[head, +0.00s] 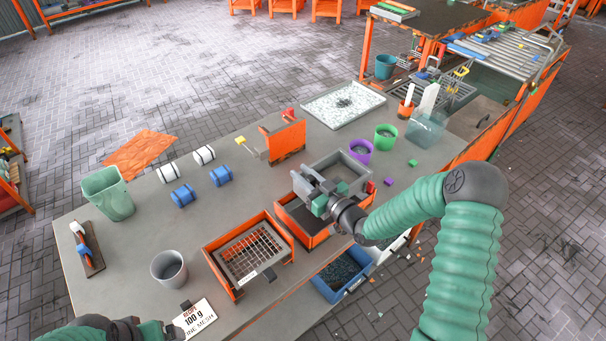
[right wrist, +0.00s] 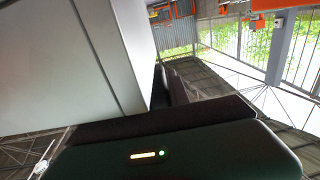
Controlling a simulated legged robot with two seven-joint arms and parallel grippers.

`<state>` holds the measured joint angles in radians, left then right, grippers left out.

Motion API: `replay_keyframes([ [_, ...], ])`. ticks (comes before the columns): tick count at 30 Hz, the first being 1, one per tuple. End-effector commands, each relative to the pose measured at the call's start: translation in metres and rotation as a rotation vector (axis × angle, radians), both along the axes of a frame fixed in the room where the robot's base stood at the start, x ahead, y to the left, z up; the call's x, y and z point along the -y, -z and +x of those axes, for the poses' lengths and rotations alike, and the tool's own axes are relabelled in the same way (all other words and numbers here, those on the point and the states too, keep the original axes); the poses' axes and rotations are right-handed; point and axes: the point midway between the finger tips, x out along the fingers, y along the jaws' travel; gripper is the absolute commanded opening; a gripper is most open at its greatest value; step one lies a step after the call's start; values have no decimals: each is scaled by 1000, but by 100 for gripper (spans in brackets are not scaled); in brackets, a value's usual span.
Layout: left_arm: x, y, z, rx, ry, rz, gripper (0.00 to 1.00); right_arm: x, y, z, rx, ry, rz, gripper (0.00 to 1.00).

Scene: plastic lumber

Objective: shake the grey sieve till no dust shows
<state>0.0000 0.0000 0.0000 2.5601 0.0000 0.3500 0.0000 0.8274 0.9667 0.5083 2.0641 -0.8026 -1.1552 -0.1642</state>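The grey sieve (head: 352,163), a square grey frame, is held over an orange-sided tray (head: 290,214) right of the table's middle. My right gripper (head: 318,190) is shut on the sieve's near-left wall. In the right wrist view a large grey wall of the sieve (right wrist: 60,70) fills the left, against the dark fingers (right wrist: 165,88). The sieve's floor is mostly hidden, so I cannot tell how much dust is in it. My left gripper (head: 165,331) is at the bottom left beside a white recipe card (head: 197,318); its opening is unclear.
An orange-framed coarse grille (head: 252,250) stands left of the tray. A blue bin (head: 343,272) with dark bits is below the table's front edge. Purple (head: 361,150) and green cups (head: 385,137) stand to the right. A grey cup (head: 169,268) is near the left arm.

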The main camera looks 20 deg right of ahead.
Motion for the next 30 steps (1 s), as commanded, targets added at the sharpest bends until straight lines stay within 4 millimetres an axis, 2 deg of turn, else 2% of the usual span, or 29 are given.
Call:
replay_keyframes([
  [1, 0, 0, 0, 0, 0, 0, 95, 0, 0, 0, 0, 0, 0, 15],
  [5, 0, 0, 0, 0, 0, 0, 95, 0, 0, 0, 0, 0, 0, 0],
  [30, 0, 0, 0, 0, 0, 0, 95, 1, 1, 0, -2, 2, -1, 0],
])
